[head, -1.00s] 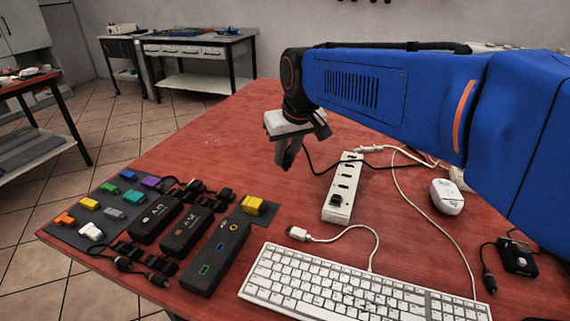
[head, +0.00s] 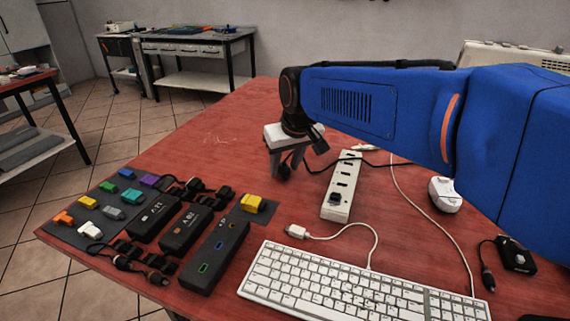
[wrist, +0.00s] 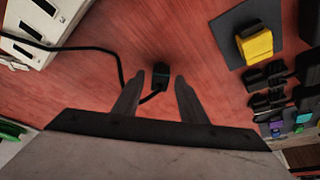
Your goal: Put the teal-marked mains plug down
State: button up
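My gripper (head: 285,172) is low over the red table, left of the white power strip (head: 350,172). Its two fingers are spread. A black plug (wrist: 160,74) lies between the fingertips in the wrist view, with a gap to each finger. It appears to rest on the table; no teal mark can be seen on it. Its black cable (wrist: 112,55) runs left toward the power strip, which also shows in the wrist view (wrist: 30,50). In the head view the plug (head: 284,172) is a small dark shape among the fingers.
Dark adapters (head: 187,229) and small coloured blocks on a grey mat (head: 60,228) lie at left. A yellow block (head: 253,202) sits on a dark pad. A white keyboard (head: 350,284) is in front, a white mouse-like device (head: 444,193) at right.

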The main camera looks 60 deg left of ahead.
jog(key=shift+r, duration=0.1)
jog(key=v, duration=1.2)
dwell(0.4)
